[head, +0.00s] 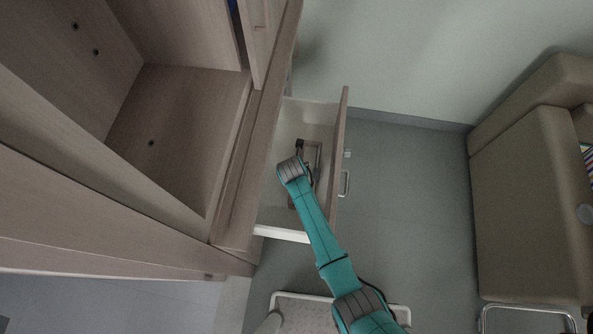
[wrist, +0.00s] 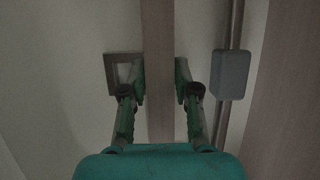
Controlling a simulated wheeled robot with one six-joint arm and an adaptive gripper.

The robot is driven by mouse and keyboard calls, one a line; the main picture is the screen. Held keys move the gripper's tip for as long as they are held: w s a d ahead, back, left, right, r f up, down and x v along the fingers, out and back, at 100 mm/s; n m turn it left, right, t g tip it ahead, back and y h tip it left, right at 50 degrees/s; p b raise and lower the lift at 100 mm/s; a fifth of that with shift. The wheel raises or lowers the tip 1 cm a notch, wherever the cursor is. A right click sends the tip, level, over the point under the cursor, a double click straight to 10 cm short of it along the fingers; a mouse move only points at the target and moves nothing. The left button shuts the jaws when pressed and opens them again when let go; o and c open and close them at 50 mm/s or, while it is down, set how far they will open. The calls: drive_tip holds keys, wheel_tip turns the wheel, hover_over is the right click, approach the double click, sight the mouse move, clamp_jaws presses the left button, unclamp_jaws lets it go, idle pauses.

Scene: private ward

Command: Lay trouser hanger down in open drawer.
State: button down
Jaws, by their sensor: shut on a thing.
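The open drawer (head: 308,105) of the wardrobe juts out in the head view, with a pale interior and a wooden front. The trouser hanger (head: 318,153) shows inside its outline as thin brown bars with a dark end piece; my arm covers part of it. My gripper (head: 309,172) is over the drawer's middle. In the wrist view, my gripper (wrist: 161,92) is shut on the hanger's wooden bar (wrist: 159,45), one finger on each side. A square metal piece lies left of the bar and a grey block right of it. I cannot tell whether the hanger touches the drawer floor.
The wardrobe (head: 175,110) with an open compartment stands left of the drawer. A wall (head: 390,60) lies behind it. A beige armchair (head: 530,190) stands at the right. The floor (head: 410,190) between drawer and chair is clear.

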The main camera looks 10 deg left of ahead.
drive_tip(key=c, duration=0.9)
unclamp_jaws()
drive_tip(key=shift+f, duration=0.1)
drive_tip(key=shift+o, duration=0.2)
drive_tip(key=v, duration=1.2)
